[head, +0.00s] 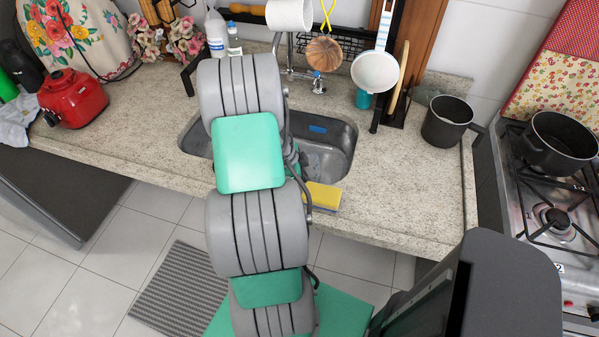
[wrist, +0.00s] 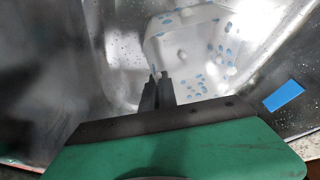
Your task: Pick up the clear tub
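The clear tub (wrist: 200,50), see-through with blue and white dots, is in the metal sink in the wrist view. My gripper (wrist: 159,76) is at its near left wall. The dark fingers are close together, with the edge of that wall running between their tips, so they look shut on it. The contact itself is small and partly hidden by the fingers. In the head view my arm covers the gripper and most of the sink, and the tub cannot be made out there.
The sink (head: 345,150) has steep metal walls close around the gripper. A yellow sponge (head: 322,195) lies on the front counter edge. A dark pot (head: 446,122) stands right of the sink. A rack with a hanging white strainer (head: 375,72) is behind.

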